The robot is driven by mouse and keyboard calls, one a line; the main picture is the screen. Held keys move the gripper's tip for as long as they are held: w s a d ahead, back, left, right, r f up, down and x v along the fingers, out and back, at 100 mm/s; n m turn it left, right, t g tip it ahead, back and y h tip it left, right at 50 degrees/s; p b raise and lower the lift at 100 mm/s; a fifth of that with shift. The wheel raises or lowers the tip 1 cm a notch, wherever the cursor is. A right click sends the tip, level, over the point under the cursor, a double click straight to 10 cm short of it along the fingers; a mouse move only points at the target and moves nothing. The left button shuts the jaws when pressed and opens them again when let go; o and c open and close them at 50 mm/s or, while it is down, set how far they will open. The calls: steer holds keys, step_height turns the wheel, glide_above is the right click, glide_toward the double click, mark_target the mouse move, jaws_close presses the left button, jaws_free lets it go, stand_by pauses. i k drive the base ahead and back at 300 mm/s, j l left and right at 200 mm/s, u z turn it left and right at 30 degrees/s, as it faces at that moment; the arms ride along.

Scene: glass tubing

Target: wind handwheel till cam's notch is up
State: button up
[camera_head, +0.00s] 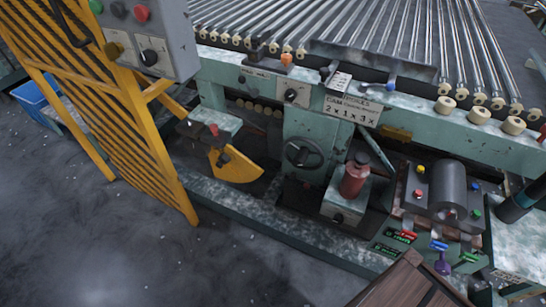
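A dark round handwheel or knob (303,153) sits on the front of the green machine, below the rail. A yellow part-disc (235,165) to its left may be the cam; a dark piece lies against its upper left edge. I cannot make out a notch or which way it points. My gripper is not in view, and nothing is seen touching the wheel.
Yellow barred guard (110,120) with a grey control box (150,35) stands at left. A red bottle (355,178) stands right of the wheel. A wooden crate (405,285) is at bottom right. Glass tubes (400,35) lie on top. Grey floor at lower left is clear.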

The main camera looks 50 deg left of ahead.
mark_target(301, 157)
steer(key=u, duration=1.75)
